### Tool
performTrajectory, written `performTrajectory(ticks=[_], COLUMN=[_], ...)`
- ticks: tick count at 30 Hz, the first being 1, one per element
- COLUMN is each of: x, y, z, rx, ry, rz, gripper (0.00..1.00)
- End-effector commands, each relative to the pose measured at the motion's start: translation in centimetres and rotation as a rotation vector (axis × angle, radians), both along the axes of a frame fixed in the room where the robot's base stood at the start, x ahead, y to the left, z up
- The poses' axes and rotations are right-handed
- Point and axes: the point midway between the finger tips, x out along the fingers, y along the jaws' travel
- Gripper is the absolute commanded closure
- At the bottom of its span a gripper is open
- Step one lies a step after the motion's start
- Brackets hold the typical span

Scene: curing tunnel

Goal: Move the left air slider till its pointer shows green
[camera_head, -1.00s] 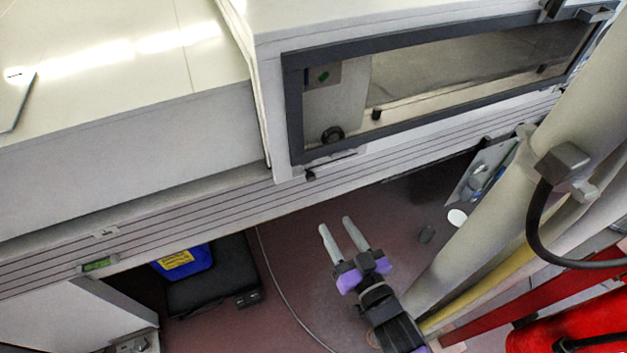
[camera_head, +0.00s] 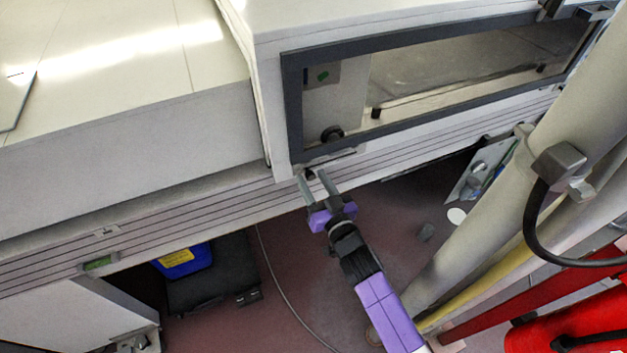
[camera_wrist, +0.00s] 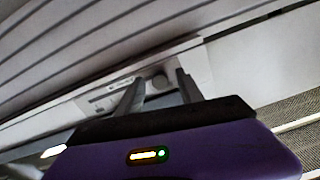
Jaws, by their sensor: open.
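A small dark knob (camera_head: 310,174), which looks like the air slider's, sits under the left end of the tunnel window, beside a short slotted strip (camera_head: 338,160). In the wrist view the round grey knob (camera_wrist: 160,81) shows between my fingers, with the pale strip (camera_wrist: 110,91) to its left. My gripper (camera_head: 312,176) is open, its two fingers reaching up to either side of the knob. I cannot tell whether they touch it. No pointer or coloured scale can be made out on this slider.
The dark-framed window (camera_head: 293,110) is just above my fingers. A ribbed rail (camera_head: 200,215) runs along the tunnel front, with a small green indicator (camera_head: 99,263) at its left. A black case (camera_head: 215,280) and a blue container (camera_head: 185,262) stand below. A pale cable crosses the floor.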

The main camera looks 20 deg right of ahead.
Motion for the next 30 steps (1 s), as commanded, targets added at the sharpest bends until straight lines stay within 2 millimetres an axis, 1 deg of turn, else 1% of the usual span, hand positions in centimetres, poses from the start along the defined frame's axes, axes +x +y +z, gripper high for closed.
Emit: performTrajectory(ticks=[7, 8, 12, 14, 15, 30], x=[0.14, 0.13, 0.12, 0.11, 0.11, 0.09], y=[-0.01, -0.01, -0.02, -0.02, -0.02, -0.02], z=[0.03, 0.02, 0.02, 0.02, 0.02, 0.00], rx=[0.000, 0.000, 0.000, 0.000, 0.000, 0.000], ry=[0.000, 0.000, 0.000, 0.000, 0.000, 0.000], rz=[0.000, 0.000, 0.000, 0.000, 0.000, 0.000], gripper=[0.56, 0.58, 0.85, 0.97, 1.00, 1.00])
